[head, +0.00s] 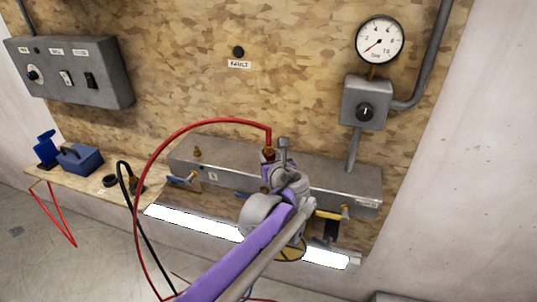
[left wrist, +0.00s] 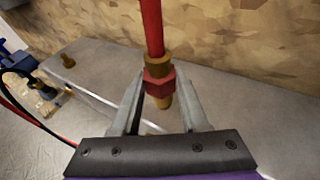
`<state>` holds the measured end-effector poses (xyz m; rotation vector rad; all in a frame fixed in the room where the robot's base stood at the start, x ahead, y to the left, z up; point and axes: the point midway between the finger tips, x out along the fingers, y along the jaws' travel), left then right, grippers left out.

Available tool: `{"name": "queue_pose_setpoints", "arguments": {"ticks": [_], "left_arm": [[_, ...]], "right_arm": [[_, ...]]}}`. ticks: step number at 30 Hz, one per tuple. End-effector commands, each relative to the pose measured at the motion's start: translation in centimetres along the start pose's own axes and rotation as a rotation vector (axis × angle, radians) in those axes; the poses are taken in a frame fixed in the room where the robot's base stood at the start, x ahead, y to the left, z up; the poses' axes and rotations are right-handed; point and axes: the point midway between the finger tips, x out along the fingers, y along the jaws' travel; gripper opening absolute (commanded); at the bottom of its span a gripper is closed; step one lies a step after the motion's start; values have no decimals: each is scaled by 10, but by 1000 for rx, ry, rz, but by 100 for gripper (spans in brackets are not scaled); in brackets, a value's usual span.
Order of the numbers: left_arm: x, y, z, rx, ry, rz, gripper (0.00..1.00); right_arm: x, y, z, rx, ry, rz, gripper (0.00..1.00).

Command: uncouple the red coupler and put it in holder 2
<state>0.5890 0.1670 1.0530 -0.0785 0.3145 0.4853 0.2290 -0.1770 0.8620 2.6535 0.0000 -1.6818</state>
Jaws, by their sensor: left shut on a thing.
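The red coupler (head: 268,154) hangs at the end of a red hose (head: 205,122), above the grey manifold block (head: 345,182). In the left wrist view the red coupler (left wrist: 158,84) is upright between my fingers, with brass above and below it. My left gripper (left wrist: 162,98) is shut on it; in the head view the left gripper (head: 273,160) partly hides it. I cannot tell whether its lower brass end touches a port. No holder marked 2 can be made out. My right gripper is not in view.
A bare brass port (head: 197,152) stands on the manifold's left part. Valve handles line its front, one yellow (head: 328,215). A black hose (head: 124,170), a ring (head: 110,180) and a blue box (head: 80,158) are on the wooden shelf. A gauge (head: 380,41) hangs above right.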

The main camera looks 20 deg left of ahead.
Motion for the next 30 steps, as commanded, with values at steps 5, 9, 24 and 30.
{"name": "queue_pose_setpoints", "arguments": {"ticks": [5, 9, 24, 30], "left_arm": [[-2, 0, 6, 0, 0, 0, 0], [-3, 0, 10, 0, 0, 0, 0], [-8, 0, 24, 0, -1, 0, 0], [-10, 0, 30, 0, 0, 0, 0]], "right_arm": [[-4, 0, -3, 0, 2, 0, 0], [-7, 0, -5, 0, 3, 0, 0], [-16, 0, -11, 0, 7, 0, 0], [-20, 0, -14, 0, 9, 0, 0]]}}
